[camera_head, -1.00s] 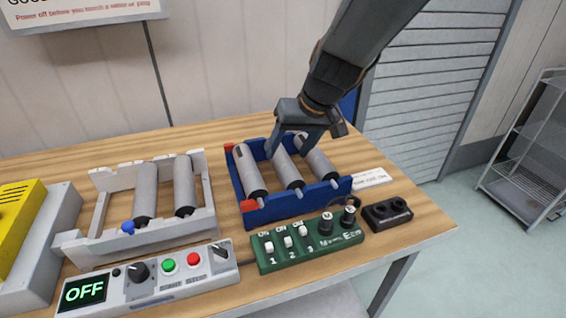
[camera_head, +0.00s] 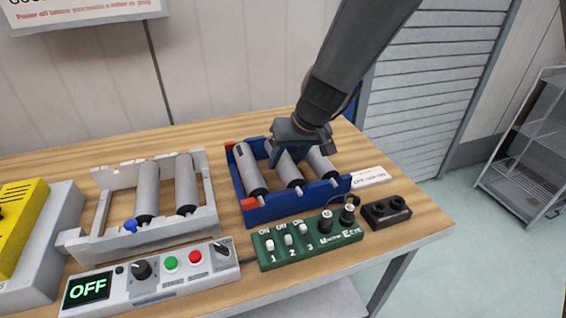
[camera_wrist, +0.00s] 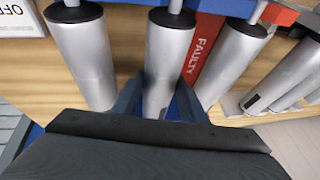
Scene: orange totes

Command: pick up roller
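A blue tray (camera_head: 297,206) with red corner pieces holds three grey rollers with black end caps: a left roller (camera_head: 248,168), a middle roller (camera_head: 291,172) and a right roller (camera_head: 322,165). My gripper (camera_head: 287,157) is down over the middle roller with its fingers pointing into the tray. In the wrist view the fingers (camera_wrist: 158,100) stand on both sides of the middle roller (camera_wrist: 168,58). I cannot tell whether they touch it. The other two tray rollers lie outside the fingers. The middle roller's far end is hidden behind my gripper.
A white frame (camera_head: 157,238) at left holds two rollers, with a blue knob at its front. A control box (camera_head: 150,278) reading OFF, a green switch box (camera_head: 309,241) and a black two-hole block (camera_head: 387,211) line the front. A red FAULTY strip (camera_wrist: 204,48) shows in the wrist view.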

